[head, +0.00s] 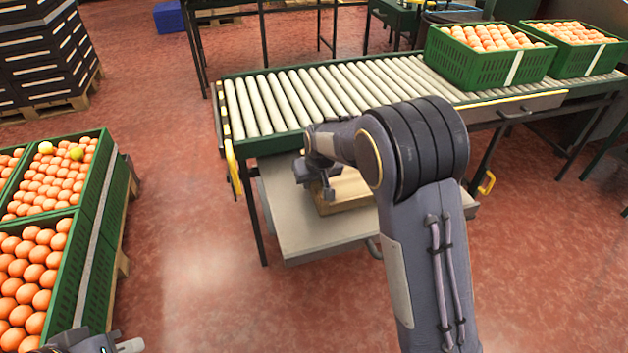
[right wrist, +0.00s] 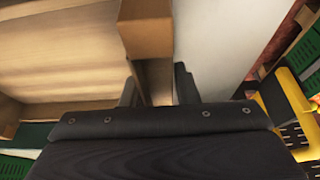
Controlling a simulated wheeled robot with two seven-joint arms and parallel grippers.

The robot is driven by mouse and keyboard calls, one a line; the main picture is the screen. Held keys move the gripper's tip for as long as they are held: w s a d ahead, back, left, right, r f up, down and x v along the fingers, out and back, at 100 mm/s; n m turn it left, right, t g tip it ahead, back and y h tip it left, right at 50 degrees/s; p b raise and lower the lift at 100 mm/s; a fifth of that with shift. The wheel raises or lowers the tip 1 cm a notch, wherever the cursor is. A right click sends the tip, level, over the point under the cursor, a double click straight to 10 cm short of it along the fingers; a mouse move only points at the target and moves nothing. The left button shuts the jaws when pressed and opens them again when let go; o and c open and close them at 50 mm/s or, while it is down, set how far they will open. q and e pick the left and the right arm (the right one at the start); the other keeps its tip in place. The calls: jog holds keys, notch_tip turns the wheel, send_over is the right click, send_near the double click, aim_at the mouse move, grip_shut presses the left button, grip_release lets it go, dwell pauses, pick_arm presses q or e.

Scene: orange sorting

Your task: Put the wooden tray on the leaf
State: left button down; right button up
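The wooden tray (head: 348,190) is over the grey leaf (head: 310,232), which juts out below the roller conveyor. My right arm hides part of the tray, and I cannot tell whether its whole base rests on the leaf. My right gripper (head: 324,190) is at the tray's left side. The pale leaf (right wrist: 212,45) lies right of that wall. My left gripper (head: 122,345) is partly in view at bottom left, away from the tray.
The roller conveyor (head: 300,95) stands above and behind the leaf, with green crates of oranges (head: 490,65) on its right. More green crates (head: 92,200) stand on a pallet at left. Dark stacked crates (head: 40,60) are at far left. The red floor between is clear.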

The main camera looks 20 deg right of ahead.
jog(key=shift+o, duration=1.3)
jog(key=shift+r, duration=0.2)
jog(key=p+v, duration=0.4)
jog(key=v, duration=0.8)
jog(key=s+d+r+m+y, duration=0.1)
jog(key=s, duration=1.4)
jog(key=s+d+r+m+t+y, duration=0.1)
jog(key=s+d+y, duration=0.1)
jog(key=s, duration=1.4)
jog(key=shift+d+y, duration=0.2)
jog(key=shift+y, duration=0.1)
jog(key=shift+s+r, duration=0.1)
jog(key=shift+r, duration=0.1)
